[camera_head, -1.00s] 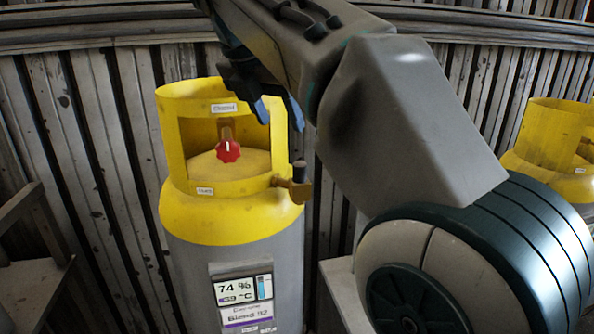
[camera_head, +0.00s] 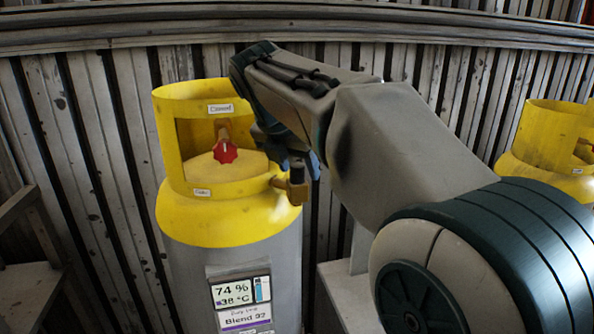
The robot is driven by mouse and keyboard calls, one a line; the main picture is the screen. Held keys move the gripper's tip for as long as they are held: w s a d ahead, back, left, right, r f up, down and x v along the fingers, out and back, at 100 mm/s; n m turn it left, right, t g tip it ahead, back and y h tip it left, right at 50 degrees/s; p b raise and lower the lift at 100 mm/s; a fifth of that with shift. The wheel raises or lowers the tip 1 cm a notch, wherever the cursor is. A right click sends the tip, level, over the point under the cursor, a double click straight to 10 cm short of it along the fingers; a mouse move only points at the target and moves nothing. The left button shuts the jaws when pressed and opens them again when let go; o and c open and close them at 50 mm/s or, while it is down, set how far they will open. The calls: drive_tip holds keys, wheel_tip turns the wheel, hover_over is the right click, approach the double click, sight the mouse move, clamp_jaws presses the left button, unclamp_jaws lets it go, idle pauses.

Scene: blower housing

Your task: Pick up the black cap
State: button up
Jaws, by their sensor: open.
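The black cap (camera_head: 297,174) sits on top of the brass side outlet (camera_head: 297,191) at the right of the yellow-topped gas cylinder (camera_head: 225,228). Only a small dark part of it shows, because the fingers are in front of and around it. My gripper (camera_head: 301,168) is open and points down at the cap, with its blue fingertips at either side of it. I cannot tell whether a finger touches the cap.
The yellow collar (camera_head: 172,140) of the cylinder stands close to the left of my gripper, with a red knob (camera_head: 225,151) inside. A second yellow cylinder (camera_head: 545,135) stands at the right. A grey ledge (camera_head: 345,298) is below my arm. A ribbed wall is behind.

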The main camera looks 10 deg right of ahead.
sight(297, 164)
drive_tip(key=shift+f, duration=0.15)
drive_tip(key=c, duration=1)
drive_tip(key=shift+r, duration=0.9)
wheel_tip(297, 164, up, 2)
drive_tip(key=shift+w+r, duration=0.1)
drive_tip(key=shift+r, duration=0.05)
drive_tip(key=d+r, duration=0.2)
drive_tip(key=d, duration=0.2)
drive_tip(key=d+r, duration=0.2)
drive_tip(key=d, duration=0.1)
drive_tip(key=s+d+r, duration=0.1)
drive_tip(key=d+r, duration=0.2)
drive_tip(key=d, duration=0.1)
drive_tip(key=shift+d, duration=0.35)
